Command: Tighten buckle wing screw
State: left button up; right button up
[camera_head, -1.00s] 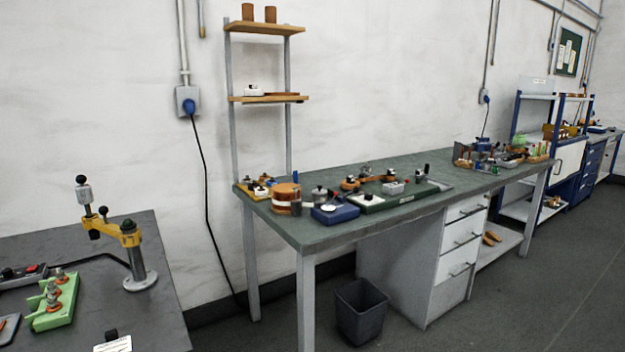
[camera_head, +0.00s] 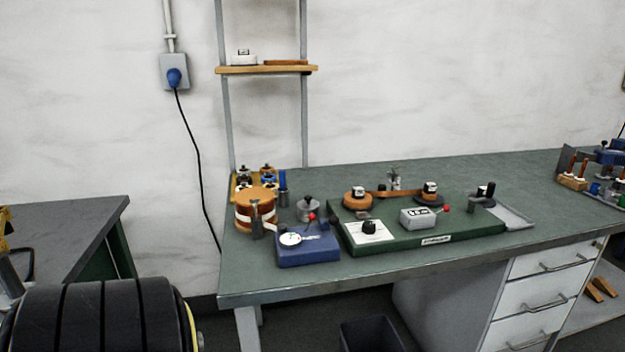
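A long green device base (camera_head: 470,226) lies on the workbench (camera_head: 330,283), with two copper-coloured foil reels (camera_head: 358,201) along its back. Small metal fittings (camera_head: 394,182) stand between and behind the reels. A blue device (camera_head: 310,252) with a white dial and a red knob stands left of the green base. I cannot make out a buckle or wing screw among these small parts. Neither of my grippers is in view.
A copper-coloured foil roll (camera_head: 256,212) and a yellow rack (camera_head: 242,182) stand at the bench's left end. A grey bin (camera_head: 375,335) is below. More items stand far right. The bench's front strip is clear. Another table (camera_head: 75,225) is at left.

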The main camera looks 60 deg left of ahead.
aim_at(255, 202)
jog(key=i, duration=0.4)
jog(key=u, duration=3)
